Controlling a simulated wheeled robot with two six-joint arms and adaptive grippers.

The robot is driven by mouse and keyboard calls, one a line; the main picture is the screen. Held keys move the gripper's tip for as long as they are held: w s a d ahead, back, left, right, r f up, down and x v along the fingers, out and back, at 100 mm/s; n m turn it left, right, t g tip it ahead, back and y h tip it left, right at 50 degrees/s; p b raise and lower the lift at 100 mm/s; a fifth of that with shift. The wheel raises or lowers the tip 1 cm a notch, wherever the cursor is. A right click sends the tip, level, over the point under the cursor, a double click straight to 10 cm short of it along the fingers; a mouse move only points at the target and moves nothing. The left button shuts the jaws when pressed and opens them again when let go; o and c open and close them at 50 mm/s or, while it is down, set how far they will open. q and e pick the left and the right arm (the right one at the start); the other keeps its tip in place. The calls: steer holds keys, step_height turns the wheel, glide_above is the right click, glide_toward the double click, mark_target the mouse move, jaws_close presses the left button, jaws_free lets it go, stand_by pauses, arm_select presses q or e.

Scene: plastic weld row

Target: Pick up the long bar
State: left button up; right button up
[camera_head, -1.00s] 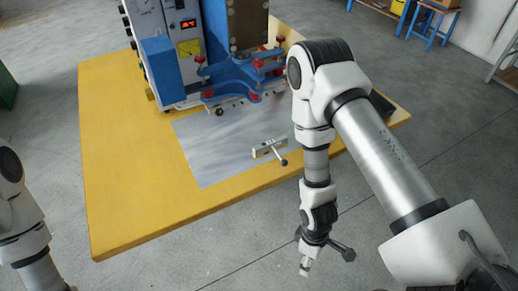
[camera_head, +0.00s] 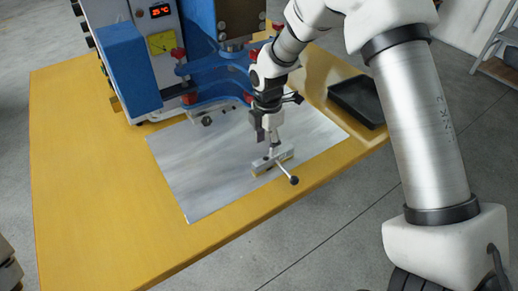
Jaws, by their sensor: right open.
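A small silver bar (camera_head: 284,153) with a yellowish lower part lies on the grey metal sheet (camera_head: 203,180) on the table. A thin rod with a dark ball end (camera_head: 294,180) sticks out from it toward the table's front edge. It is the only loose bar I can make out. My right gripper (camera_head: 271,142) points down right over the bar and is open. Its fingers hide part of the bar, and I cannot tell whether they touch it. My left gripper is out of view.
A machine with a blue clamp frame (camera_head: 214,78), red knobs and a white control cabinet stands behind the sheet. A black tray (camera_head: 357,101) sits at the table's right side. The left part of the yellow table (camera_head: 90,190) is clear.

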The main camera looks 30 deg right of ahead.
mark_target(269, 159)
steer(key=shift+w+f, duration=0.15)
steer(key=shift+w, duration=0.15)
steer(key=shift+s+d+f, duration=0.1)
steer(key=shift+s+f, duration=1)
steer(key=shift+s, duration=0.15)
steer(key=f, duration=0.3)
steer(key=shift+w+f, duration=0.35)
steer(key=shift+w, duration=0.05)
steer(key=shift+w+f, duration=0.15)
steer(key=shift+f, duration=0.25)
steer(key=shift+s+r, duration=0.15)
steer(key=shift+s, duration=0.05)
jaws_close()
